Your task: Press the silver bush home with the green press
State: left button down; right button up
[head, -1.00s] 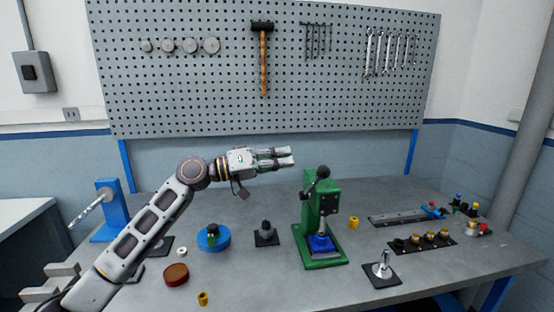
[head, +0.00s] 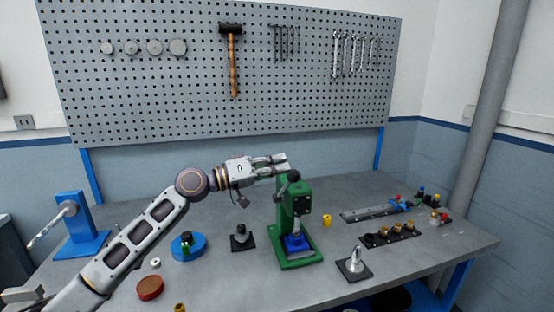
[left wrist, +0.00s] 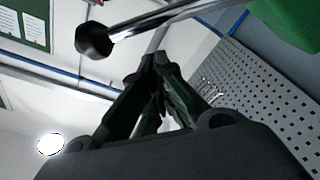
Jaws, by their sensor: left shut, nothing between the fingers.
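The green press (head: 283,215) stands in the middle of the bench, with a blue part (head: 295,243) low in its front. Its black lever knob (head: 294,175) is up at the top; the lever and knob (left wrist: 95,41) also cross the top of the left wrist view. My left gripper (head: 284,164) is shut and empty, close to the knob and just above it in the head view. Contact cannot be told. The closed fingertips show in the left wrist view (left wrist: 157,62). I cannot make out the silver bush for certain. My right gripper is not in view.
A silver cone-shaped piece (head: 356,258) stands on a black base right of the press. A yellow piece (head: 327,220), a rack of brass parts (head: 388,235) and a grey rail (head: 376,213) lie beyond. A blue round fixture (head: 188,246) and a red disc (head: 150,288) lie left.

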pick_arm(q)
jog(key=shift+s+d+f, duration=0.1)
jog(key=shift+s+f, duration=0.55)
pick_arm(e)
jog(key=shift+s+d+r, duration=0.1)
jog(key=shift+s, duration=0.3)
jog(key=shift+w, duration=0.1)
